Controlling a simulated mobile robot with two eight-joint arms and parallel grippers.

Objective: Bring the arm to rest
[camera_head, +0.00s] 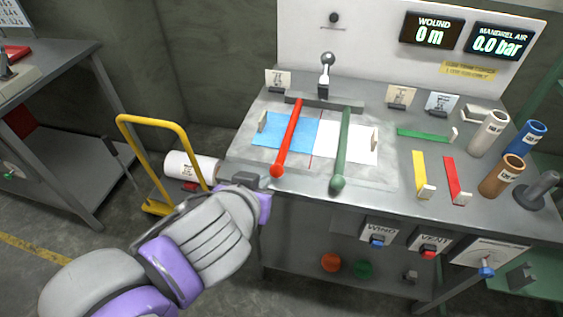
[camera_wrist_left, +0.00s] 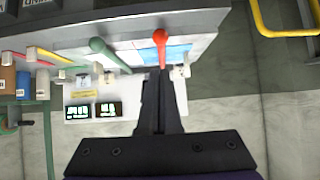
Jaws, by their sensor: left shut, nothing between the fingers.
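My left arm reaches in from the lower left of the head view. Its gripper (camera_head: 252,182) is at the front left edge of the grey workbench (camera_head: 400,205), close to the red ball end of a red lever (camera_head: 290,135). In the left wrist view the gripper fingers (camera_wrist_left: 160,100) are together with nothing between them, and the red lever end (camera_wrist_left: 160,37) shows just beyond their tips. I cannot tell whether the fingers touch it. My right gripper is not in view.
A green lever (camera_head: 342,145) lies beside the red one, over blue and white sheets. Several rolls, including a blue one (camera_head: 527,140), stand at the right. A yellow-handled cart (camera_head: 153,120) with a white roll (camera_head: 190,166) stands left of the bench. Another table (camera_head: 60,70) is at far left.

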